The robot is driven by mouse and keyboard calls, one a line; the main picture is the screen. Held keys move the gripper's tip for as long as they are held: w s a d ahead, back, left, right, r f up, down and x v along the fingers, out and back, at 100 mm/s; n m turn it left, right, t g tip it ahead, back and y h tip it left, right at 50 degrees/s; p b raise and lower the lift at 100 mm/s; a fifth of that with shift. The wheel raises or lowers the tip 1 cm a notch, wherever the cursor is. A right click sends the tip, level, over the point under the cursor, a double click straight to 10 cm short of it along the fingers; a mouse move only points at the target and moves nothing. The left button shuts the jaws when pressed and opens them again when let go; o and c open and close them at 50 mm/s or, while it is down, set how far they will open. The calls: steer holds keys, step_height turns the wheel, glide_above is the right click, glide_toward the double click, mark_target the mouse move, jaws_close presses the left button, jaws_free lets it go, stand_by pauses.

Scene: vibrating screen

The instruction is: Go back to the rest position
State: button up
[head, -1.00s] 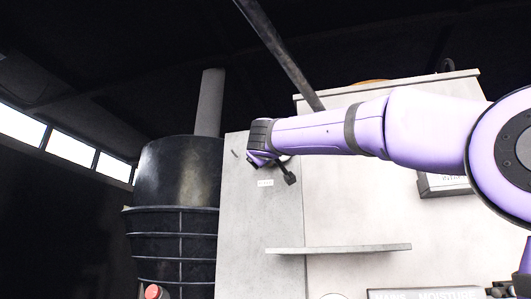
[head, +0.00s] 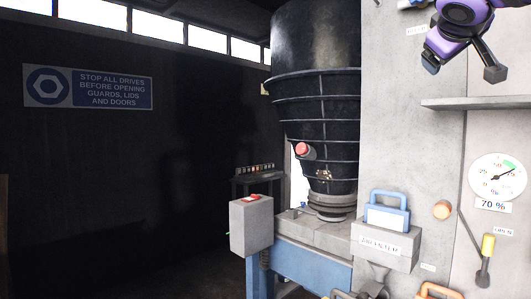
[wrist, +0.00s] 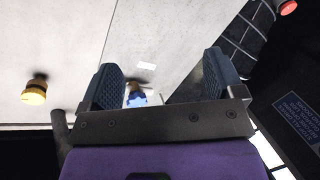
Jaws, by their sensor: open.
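My gripper (head: 462,66) is at the top right of the head view, in front of the pale machine panel and above the grey shelf. Its two dark fingers stand apart. In the wrist view, the open gripper (wrist: 162,80) has nothing gripped between its ribbed finger pads. A small blue and yellow thing (wrist: 136,97) shows in the gap, beyond the fingers and partly hidden by the gripper bar. The rest of my arm is mostly out of the head view.
The grey shelf (head: 480,103) juts out below my gripper. Left of the panel stand a dark ribbed hopper (head: 318,110) and a grey button box (head: 251,225). A blue-handled box (head: 384,246), a round gauge (head: 497,177) and a yellow-handled lever (head: 487,247) sit lower.

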steer(key=s+a+f+g+y, duration=0.2)
steer(key=s+f, duration=0.5)
steer(key=f, duration=0.5)
steer(key=s+a+f+m+g+y, duration=0.1)
steer(key=s+a+f+g+y, duration=0.1)
steer(key=s+f, duration=0.5)
steer(key=s+a+f+m+g+y, duration=0.1)
steer(key=s+f, duration=0.7)
steer(key=f, duration=0.8)
steer(key=a+g+y, duration=0.1)
steer(key=g+y, duration=0.1)
steer(key=g, duration=0.1)
steer(key=shift+a+f+y, duration=0.3)
steer(key=shift+y, duration=0.1)
steer(key=shift+d, duration=0.15)
